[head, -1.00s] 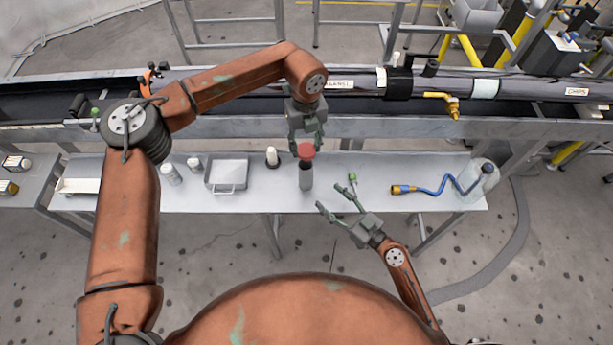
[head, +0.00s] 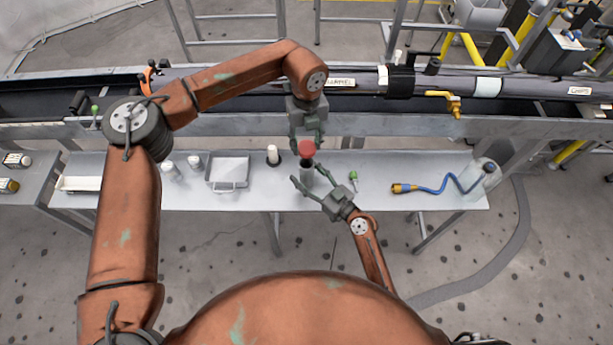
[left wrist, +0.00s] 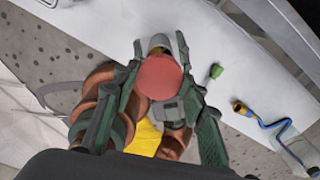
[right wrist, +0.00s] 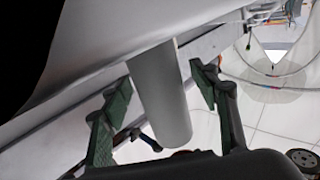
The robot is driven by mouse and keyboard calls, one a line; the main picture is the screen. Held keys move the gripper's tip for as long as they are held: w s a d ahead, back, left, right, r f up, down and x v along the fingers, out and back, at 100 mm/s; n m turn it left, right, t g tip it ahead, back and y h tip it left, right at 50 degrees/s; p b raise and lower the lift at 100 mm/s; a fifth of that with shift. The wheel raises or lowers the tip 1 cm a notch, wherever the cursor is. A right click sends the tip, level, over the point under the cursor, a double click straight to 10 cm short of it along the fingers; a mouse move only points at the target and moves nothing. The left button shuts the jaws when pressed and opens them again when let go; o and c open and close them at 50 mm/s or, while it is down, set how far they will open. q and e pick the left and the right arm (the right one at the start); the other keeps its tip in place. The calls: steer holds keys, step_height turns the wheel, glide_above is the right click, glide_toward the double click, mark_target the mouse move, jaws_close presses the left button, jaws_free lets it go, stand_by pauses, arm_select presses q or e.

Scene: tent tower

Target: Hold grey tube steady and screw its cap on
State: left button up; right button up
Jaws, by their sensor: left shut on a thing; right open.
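The grey tube (head: 307,177) stands upright on the table, below the red cap (head: 306,148). My left gripper (head: 306,143) is shut on the red cap from above. The cap also shows between its fingers in the left wrist view (left wrist: 160,76), where it hides part of what is below. I cannot tell whether cap and tube touch. My right gripper (head: 305,176) is open low at the tube. In the right wrist view, the tube (right wrist: 160,92) lies between its spread fingers, with gaps on both sides.
On the grey table (head: 265,199) stand a grey tray (head: 228,173), a white-and-black bottle (head: 272,156) and small white containers (head: 170,170) to the left. A green-topped item (head: 353,176), a blue hose (head: 440,188) and a clear jug (head: 482,176) are to the right. A conveyor runs behind.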

steer(key=shift+c, duration=0.7)
jaws_close()
